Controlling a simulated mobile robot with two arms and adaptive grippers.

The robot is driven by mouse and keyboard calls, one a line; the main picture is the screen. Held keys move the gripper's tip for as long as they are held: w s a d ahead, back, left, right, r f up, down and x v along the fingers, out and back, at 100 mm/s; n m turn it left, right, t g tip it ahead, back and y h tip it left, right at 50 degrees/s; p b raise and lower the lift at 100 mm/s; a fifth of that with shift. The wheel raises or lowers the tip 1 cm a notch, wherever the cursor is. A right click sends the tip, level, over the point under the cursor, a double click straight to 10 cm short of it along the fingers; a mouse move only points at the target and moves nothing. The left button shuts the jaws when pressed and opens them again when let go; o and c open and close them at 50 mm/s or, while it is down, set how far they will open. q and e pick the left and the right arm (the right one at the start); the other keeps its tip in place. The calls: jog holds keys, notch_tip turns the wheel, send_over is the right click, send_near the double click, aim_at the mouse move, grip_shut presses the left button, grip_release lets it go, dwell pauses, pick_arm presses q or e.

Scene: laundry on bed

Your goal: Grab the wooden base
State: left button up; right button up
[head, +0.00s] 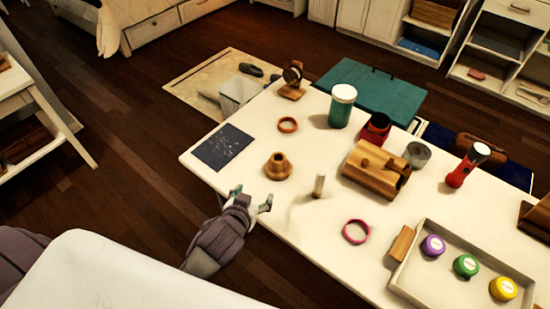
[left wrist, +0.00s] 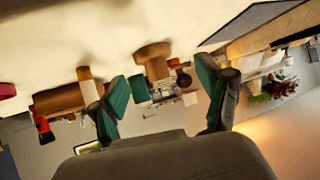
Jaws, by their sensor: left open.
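A flared, cone-shaped wooden base (head: 278,168) with a narrower top stands upright on the white table, near its left edge. My left gripper (head: 250,197) is in front of it and a little to its left in the head view, at the table's edge. Its fingers are spread apart and empty. In the left wrist view, which looks upside down, the wooden base (left wrist: 153,58) shows beyond the gap between the teal fingertips (left wrist: 163,98), apart from them. My right gripper is in neither view.
A small pale peg (head: 318,186) stands to the right of the base. A dark card (head: 223,147) lies to its left and an orange-brown ring (head: 287,125) lies behind. A slotted wooden block (head: 375,171) and a tray (head: 423,283) with coloured round items are farther right.

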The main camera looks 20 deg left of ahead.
aim_at(276, 165)
pick_arm(q)
jog(key=w, duration=0.3)
jog(key=w+d+t, duration=0.1)
jog(key=w, duration=0.2)
jog(key=w+t, duration=0.1)
jog(key=w, duration=0.3)
jog(key=shift+d+h, duration=0.2)
jog(key=shift+h, duration=0.1)
jog(key=shift+d+f+p+x, duration=0.1)
jog(key=shift+f+p+x, duration=0.05)
jog(key=shift+x, duration=1.35)
jog(key=shift+d+f+p+x, duration=0.1)
jog(key=shift+f+p+x, duration=0.1)
jog(key=shift+x, duration=1.25)
jog(key=shift+s, duration=0.2)
jog(key=shift+c, duration=0.4)
jog(key=c, duration=1.2)
